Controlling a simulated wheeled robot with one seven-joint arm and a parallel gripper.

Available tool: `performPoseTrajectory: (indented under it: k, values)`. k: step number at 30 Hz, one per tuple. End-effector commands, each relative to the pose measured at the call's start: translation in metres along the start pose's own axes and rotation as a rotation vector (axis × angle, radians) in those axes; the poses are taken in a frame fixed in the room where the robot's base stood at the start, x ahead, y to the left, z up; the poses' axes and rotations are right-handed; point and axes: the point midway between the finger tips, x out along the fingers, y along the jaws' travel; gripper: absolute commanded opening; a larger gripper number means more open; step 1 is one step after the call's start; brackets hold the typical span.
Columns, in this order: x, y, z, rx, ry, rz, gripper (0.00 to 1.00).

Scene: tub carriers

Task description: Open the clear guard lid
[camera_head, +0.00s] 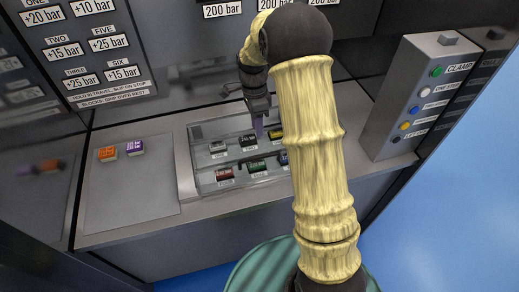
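The clear guard lid (238,181) appears as a glassy panel over a recessed bay in the grey console top. Several small dark labelled pieces with coloured bands show through it in two rows. The lid looks closed, but its edges are faint. My arm hides the right end of the bay.
An orange block (107,153) and a purple block (135,147) lie on a flat plate (130,195) at the left. A button box (409,100) with coloured buttons stands at the right. An upright panel with pressure labels (85,50) rises behind. Blue floor is clear at the right.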

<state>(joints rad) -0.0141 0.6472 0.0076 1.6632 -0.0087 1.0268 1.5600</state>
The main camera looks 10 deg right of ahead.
Motion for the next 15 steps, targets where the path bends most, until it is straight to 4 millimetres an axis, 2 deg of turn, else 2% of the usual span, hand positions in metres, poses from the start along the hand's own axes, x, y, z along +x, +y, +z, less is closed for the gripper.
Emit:
performPoseTrajectory:
  k: [15]
  values:
    - [0.089, 0.001, 0.0, -0.001, 0.0, 0.004, 0.34]
